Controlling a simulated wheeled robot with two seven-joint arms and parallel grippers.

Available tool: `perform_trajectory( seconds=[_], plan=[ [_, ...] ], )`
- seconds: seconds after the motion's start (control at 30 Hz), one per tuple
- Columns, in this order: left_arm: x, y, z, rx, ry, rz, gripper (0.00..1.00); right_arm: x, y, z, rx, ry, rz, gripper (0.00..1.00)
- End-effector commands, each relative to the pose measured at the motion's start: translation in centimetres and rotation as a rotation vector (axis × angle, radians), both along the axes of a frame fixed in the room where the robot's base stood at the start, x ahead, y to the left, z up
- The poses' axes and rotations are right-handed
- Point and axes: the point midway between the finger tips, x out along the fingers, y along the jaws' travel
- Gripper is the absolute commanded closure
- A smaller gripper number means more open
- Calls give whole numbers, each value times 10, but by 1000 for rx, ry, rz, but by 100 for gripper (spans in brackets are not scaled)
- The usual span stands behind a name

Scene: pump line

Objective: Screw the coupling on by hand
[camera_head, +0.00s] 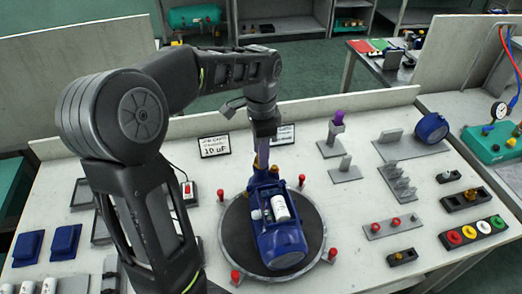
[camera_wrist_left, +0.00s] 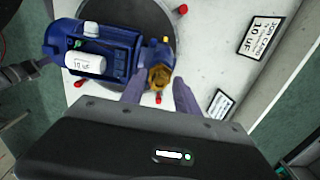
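The blue pump unit (camera_head: 285,243) lies on a round dark turntable (camera_head: 238,240) on the bench. It carries a white cylinder labelled 10 uF, which also shows in the left wrist view (camera_wrist_left: 85,63). A brass coupling (camera_wrist_left: 160,77) sits at one end of the blue pump (camera_wrist_left: 120,50). My left gripper (camera_head: 262,163) points down at that end. In the left wrist view its two fingers (camera_wrist_left: 159,88) stand on either side of the coupling. I cannot tell whether they press on it. In the head view the coupling is hidden. My right gripper is not in view.
Red-topped posts (camera_head: 332,254) ring the turntable. Labelled cards (camera_head: 214,146) stand behind it. Grey stands (camera_head: 343,170), a blue cylinder (camera_head: 431,128) and a colored button strip (camera_head: 473,233) are on the right. Blue blocks (camera_head: 65,242) lie left. A low wall (camera_head: 180,127) runs along the back.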

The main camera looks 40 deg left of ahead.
Motion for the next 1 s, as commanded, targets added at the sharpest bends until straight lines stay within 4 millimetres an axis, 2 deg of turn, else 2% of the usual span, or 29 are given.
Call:
perform_trajectory(
  seconds=[0.3, 0.6, 0.87, 1.0],
  plan=[
    [0, 0, 0, 0, 0, 16, 58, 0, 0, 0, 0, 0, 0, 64],
    [0, 0, 0, 0, 0, 292, 58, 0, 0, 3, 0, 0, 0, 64],
    [0, 0, 0, 0, 0, 304, 58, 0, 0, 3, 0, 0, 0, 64],
    [0, 0, 0, 0, 0, 388, 58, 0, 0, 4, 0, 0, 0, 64]
  ],
)
